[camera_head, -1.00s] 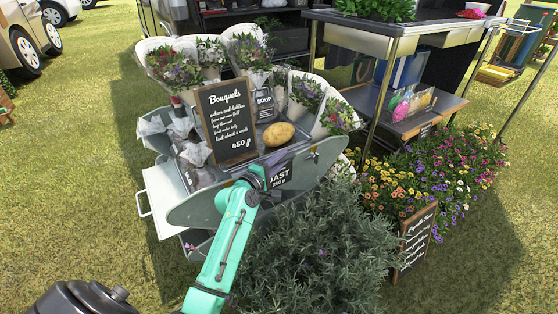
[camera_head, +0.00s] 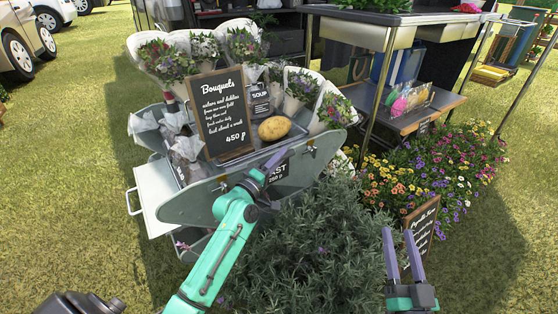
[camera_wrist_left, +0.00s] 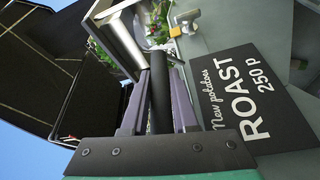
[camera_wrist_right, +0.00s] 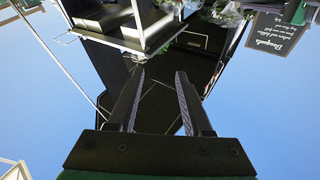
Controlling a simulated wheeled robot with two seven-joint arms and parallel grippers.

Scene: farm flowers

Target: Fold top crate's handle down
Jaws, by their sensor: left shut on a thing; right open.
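The top crate (camera_head: 185,203) is a grey metal box with a rounded front panel, holding a tray of goods. My left gripper (camera_head: 268,168) is at its front panel, partly covering the black "ROAST" sign (camera_head: 279,172). In the left wrist view the jaws are shut on a dark round bar, which looks like the handle (camera_wrist_left: 160,95); a pale metal arm (camera_wrist_left: 124,42) shows beside it. The handle is mostly hidden in the head view. My right gripper (camera_head: 402,250) is open and empty, to the right of the crate, above the shrub and flowers.
A "Bouquets" board (camera_head: 221,112) and a potato (camera_head: 274,129) are on top of the crate, with wrapped bouquets behind. A grey-green shrub (camera_head: 310,235) stands in front. A small chalkboard (camera_head: 421,228) and flowers (camera_head: 455,175) are at right.

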